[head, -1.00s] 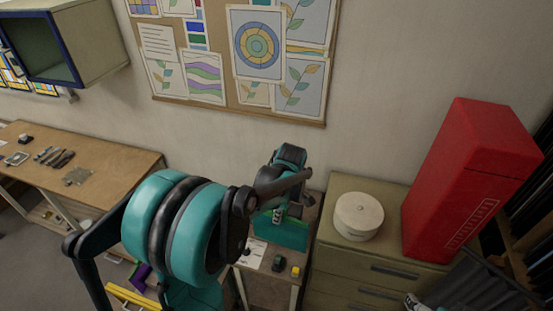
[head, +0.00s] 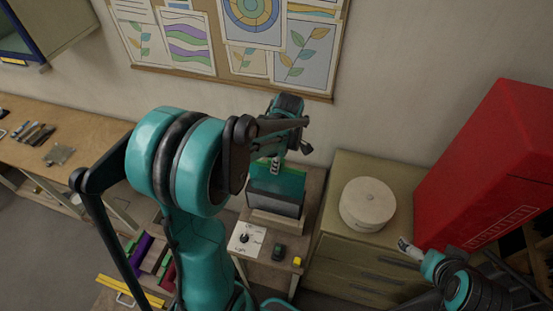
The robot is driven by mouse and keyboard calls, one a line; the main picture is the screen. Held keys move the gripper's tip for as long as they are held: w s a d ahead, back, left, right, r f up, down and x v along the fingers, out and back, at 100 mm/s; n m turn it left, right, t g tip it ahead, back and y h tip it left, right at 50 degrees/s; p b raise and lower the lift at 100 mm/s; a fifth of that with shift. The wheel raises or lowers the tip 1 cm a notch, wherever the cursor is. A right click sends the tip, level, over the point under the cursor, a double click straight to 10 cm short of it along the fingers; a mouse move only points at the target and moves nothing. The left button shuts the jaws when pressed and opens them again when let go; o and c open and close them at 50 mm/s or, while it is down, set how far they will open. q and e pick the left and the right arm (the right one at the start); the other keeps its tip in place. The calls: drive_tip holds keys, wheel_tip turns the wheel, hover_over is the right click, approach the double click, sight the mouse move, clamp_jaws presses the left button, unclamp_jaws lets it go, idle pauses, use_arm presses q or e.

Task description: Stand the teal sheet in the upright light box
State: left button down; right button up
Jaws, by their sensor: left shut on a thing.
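The teal sheet (head: 284,179) is upright at the small stand beside the drawer cabinet. My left gripper (head: 275,167) is shut on its top edge, reaching down from above. The upright light box (head: 273,206) shows as a dark grey panel on a pale wooden base, below and around the sheet's lower part. I cannot tell whether the sheet's bottom edge is seated in the box or just in front of or above it. My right gripper (head: 408,247) is at lower right, in front of the cabinet, apart from the sheet; its jaws are too small to read.
A round cream container (head: 367,204) stands on the drawer cabinet (head: 338,229), with a tall red cabinet (head: 490,165) to its right. A white card with a dial (head: 246,238), a small dark item (head: 279,252) and a yellow block (head: 298,261) lie before the box. A workbench (head: 75,140) is at left.

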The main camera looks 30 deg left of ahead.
use_arm(q)
drive_tip(key=b, duration=0.2)
hover_over(277, 196)
drive_tip(key=s, duration=0.1)
wheel_tip(277, 196, down, 5)
drive_tip(key=shift+s+d+f+b, duration=0.1)
drive_tip(key=shift+d+f+b, duration=0.05)
drive_tip(key=shift+f+b, duration=2.45)
drive_tip(key=shift+s+d+f+b, duration=0.15)
drive_tip(key=shift+f+b, duration=1.8)
drive_tip(key=shift+f, duration=1.1)
drive_tip(key=shift+s+d+f+b, duration=0.1)
drive_tip(key=shift+f+b, duration=2.2)
drive_tip(key=shift+f, duration=0.55)
drive_tip(key=shift+w+f+b, duration=0.15)
drive_tip(key=shift+f+b, duration=0.05)
drive_tip(key=shift+b, duration=0.25)
